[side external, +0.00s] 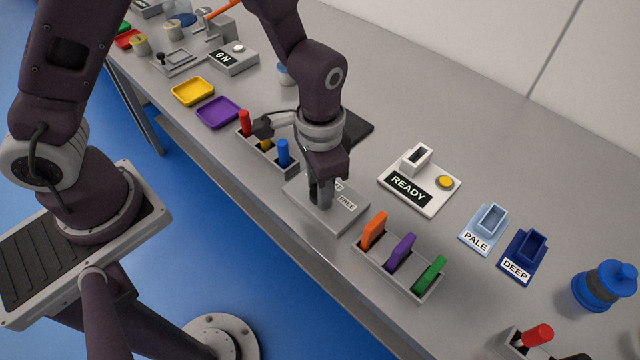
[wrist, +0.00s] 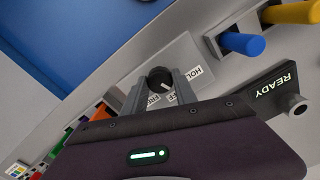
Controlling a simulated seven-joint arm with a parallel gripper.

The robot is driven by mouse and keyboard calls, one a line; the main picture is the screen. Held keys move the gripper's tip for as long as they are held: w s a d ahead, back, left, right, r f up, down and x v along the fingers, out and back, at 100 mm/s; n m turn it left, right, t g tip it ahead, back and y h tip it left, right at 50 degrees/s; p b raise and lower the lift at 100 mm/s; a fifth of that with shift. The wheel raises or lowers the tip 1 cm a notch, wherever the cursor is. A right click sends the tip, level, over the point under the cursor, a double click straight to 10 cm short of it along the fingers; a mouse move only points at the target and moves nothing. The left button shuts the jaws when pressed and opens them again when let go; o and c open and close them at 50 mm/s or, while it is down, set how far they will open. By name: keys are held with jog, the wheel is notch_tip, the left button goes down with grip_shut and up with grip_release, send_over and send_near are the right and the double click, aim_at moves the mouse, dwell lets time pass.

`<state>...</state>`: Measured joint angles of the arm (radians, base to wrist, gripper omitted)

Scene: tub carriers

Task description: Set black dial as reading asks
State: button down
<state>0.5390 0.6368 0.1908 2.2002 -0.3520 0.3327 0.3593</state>
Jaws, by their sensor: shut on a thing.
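The black dial (wrist: 159,77) is a round knob with a pale pointer mark, standing on a grey plate (side external: 328,222). My gripper (side external: 322,198) comes down over the plate from above; its fingers (wrist: 161,92) are shut on the dial, one on each side. Around the dial are white labels: HOLD (wrist: 194,74), FREE (side external: 346,203) and a third one, partly hidden by a finger. The pointer mark is small, and I cannot tell exactly which label it faces. A white unit (side external: 432,201) with a yellow button has a dark display reading READY (side external: 408,189).
A rack (side external: 396,270) with orange, purple and green tabs stands to the right of the plate. A rack with red, yellow and blue pegs (side external: 283,152) stands to the left. PALE (side external: 475,242) and DEEP (side external: 515,268) holders and a blue bottle (side external: 603,287) are farther right.

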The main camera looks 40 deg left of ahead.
jog(key=n, duration=0.5)
jog(key=shift+n, duration=0.3)
dwell(0.4)
jog(key=c, duration=1)
grip_release()
notch_tip(320, 180, up, 7)
jog(key=shift+r, duration=0.1)
